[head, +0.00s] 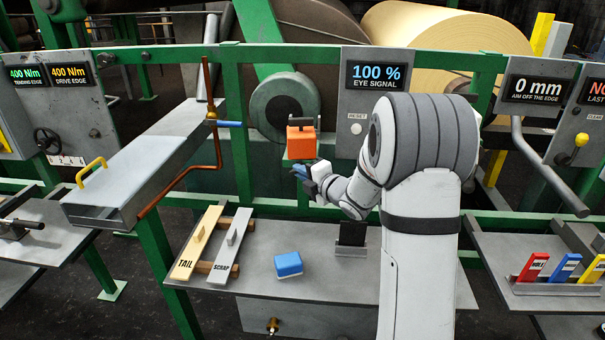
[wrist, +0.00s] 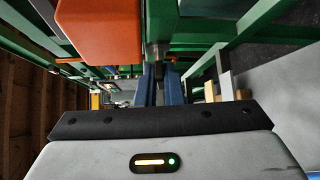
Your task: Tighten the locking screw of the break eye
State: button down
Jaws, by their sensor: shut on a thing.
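The break eye is an orange box (head: 302,142) with a black handle on top, mounted on the green frame in the head view. Its orange side (wrist: 100,28) fills the upper left of the wrist view. My gripper (head: 299,171) is just below the box. In the wrist view, the two blue fingers of my gripper (wrist: 159,72) are close together around a small dark grey part (wrist: 158,52) beside the box, which looks like the locking screw. The screw's head is mostly hidden by the fingers. A display (head: 376,76) reads 100 % EYE SIGNAL.
A bench (head: 330,288) below holds TAIL and SCRAP boards (head: 230,248), a blue-and-white block (head: 288,265) and a dark upright plate (head: 351,236). An orange bent rod (head: 216,150) stands left of the box. Green rails (head: 245,130) surround the box.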

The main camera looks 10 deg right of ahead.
jog(key=shift+f+b, duration=0.25)
jog(key=shift+b, duration=0.15)
jog(key=m+t+b, duration=0.1)
jog(key=b, duration=0.5)
jog(key=m+t+b, duration=0.2)
jog(key=b, duration=0.3)
jog(key=m+t+y+b, duration=0.1)
jog(key=m+b, duration=0.1)
jog(key=b, duration=0.4)
jog(key=shift+f+t+b, duration=0.3)
jog(key=shift+f+t, duration=0.1)
jog(key=shift+r+m+b, duration=0.15)
jog(key=shift+m+b, duration=0.2)
jog(key=shift+m, duration=0.05)
jog(key=c, duration=1.6)
grip_release()
jog(key=shift+r, duration=0.1)
jog(key=shift+o, duration=0.2)
jog(key=shift+r, duration=0.1)
